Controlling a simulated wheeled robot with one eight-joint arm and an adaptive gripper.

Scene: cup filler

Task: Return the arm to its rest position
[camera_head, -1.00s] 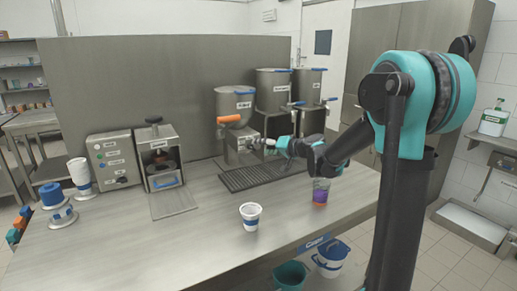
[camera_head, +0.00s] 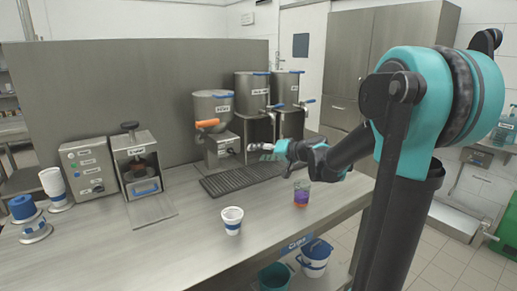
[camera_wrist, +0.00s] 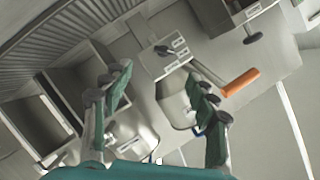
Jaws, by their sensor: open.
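My arm reaches in from the right in the head view, bent at the elbow. My gripper (camera_head: 264,150) is held above the counter, near the dispensers and over the right part of the drip grate. In the wrist view my gripper (camera_wrist: 160,95) shows two teal-and-grey fingers spread apart with nothing between them. Past the fingers are a steel hopper (camera_wrist: 176,100) and its orange handle (camera_wrist: 241,82). No rest position is marked in either view.
On the steel counter (camera_head: 130,255) stand a white cup with a blue band (camera_head: 232,221) and a clear cup with purple and orange contents (camera_head: 301,193). The hopper dispenser (camera_head: 213,105) stands behind the grate (camera_head: 240,178). A sealing machine (camera_head: 138,165) is left. Buckets (camera_head: 315,258) stand below the front edge.

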